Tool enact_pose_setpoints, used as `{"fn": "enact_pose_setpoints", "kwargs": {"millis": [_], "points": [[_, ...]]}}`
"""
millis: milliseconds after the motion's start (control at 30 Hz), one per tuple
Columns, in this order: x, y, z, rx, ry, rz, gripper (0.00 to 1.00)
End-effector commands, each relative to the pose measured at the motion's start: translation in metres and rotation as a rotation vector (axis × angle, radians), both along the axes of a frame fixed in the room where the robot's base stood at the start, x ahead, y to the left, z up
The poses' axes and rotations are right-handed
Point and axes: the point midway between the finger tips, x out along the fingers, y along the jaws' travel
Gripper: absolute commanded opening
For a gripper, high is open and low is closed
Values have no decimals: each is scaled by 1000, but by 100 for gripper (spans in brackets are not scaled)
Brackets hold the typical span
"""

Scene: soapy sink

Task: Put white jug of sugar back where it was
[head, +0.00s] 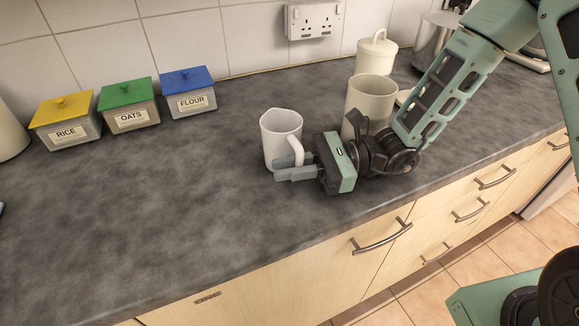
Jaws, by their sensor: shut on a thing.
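The white jug (279,136) stands upright near the middle of the dark grey counter, with its handle to the front right. My gripper (290,169) reaches in from the right, and its fingers are shut on the jug's handle. The jug's base appears to be at or very close to the counter; I cannot tell whether it touches. The inside of the jug is too shaded to show any sugar.
Boxes of rice (69,128), oats (130,115) and flour (191,101) stand along the tiled wall. A cream cylinder (376,92) and a lidded pot (377,52) stand behind my arm. The counter (150,210) is clear at front left.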

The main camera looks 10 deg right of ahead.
Motion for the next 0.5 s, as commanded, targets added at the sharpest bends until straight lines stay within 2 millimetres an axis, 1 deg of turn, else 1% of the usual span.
{"fn": "enact_pose_setpoints", "kwargs": {"millis": [267,367,400,433,467,500], "points": [[0,0,-1,2,-2,0,0],[0,0,-4,2,-1,0,0],[0,0,-4,0,0,-1,22],[0,0,-4,0,0,-1,30],[0,0,-3,0,0,-1,36],[0,0,-3,0,0,-1,36]]}}
